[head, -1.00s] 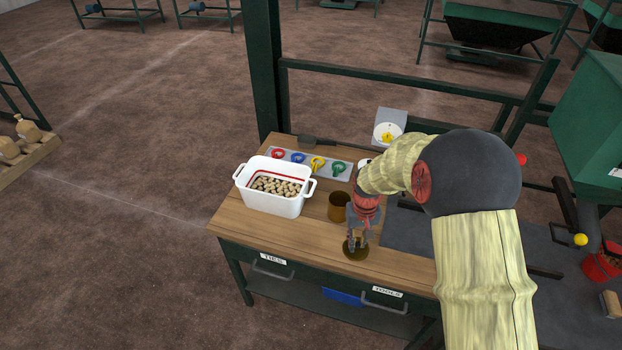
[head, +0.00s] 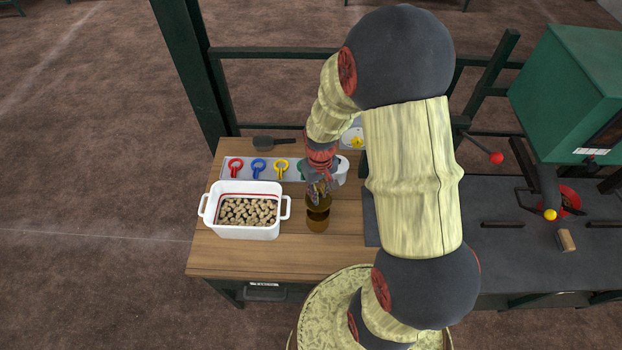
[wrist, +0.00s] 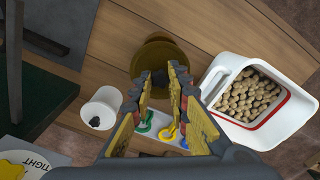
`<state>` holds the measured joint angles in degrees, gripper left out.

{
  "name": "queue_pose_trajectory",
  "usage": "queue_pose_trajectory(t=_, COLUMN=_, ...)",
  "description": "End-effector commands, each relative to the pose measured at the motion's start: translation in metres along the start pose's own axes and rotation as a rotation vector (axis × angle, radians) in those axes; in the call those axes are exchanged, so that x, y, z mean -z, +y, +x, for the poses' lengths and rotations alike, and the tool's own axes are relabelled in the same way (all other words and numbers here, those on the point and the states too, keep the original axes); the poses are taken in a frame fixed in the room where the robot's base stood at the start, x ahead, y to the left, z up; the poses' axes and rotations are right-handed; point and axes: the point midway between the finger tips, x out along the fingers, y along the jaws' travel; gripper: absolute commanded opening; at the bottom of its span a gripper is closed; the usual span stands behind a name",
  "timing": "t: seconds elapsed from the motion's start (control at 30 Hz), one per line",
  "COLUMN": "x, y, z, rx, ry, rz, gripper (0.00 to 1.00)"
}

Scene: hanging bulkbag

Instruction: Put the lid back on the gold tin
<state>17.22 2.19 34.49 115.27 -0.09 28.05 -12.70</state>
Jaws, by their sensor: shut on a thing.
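My gripper (head: 321,190) is shut on the gold lid (head: 319,201), a round brownish-gold disc, and points down at the worktable. The gold tin (head: 317,225) stands upright on the wood directly below the lid in the head view, partly covered by it. I cannot tell whether lid and tin touch. In the wrist view, the gold lid (wrist: 145,62) lies beyond the fingertips (wrist: 160,80), and the dark grip at its centre is between them. The tin is mostly hidden behind the lid there.
A white tub (head: 211,213) of corks stands left of the tin. Behind are a grey rack (head: 221,165) with coloured rings, a dark brush (head: 264,143) and a scale (head: 353,137). A white cup (wrist: 99,108) stands near the rack. The table's front wood is clear.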

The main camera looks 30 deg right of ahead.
Motion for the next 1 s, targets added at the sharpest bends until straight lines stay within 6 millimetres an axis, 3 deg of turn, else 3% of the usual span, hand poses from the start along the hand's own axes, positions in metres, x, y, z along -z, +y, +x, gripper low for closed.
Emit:
queue_pose_trajectory(t=0.7, x=0.0, y=0.0, z=0.054, rx=0.0, ry=-0.002, rz=0.0, gripper=0.0)
queue_pose_trajectory(t=1.0, x=0.0, y=0.0, z=0.064, rx=0.0, ry=-0.001, rz=0.0, gripper=0.0)
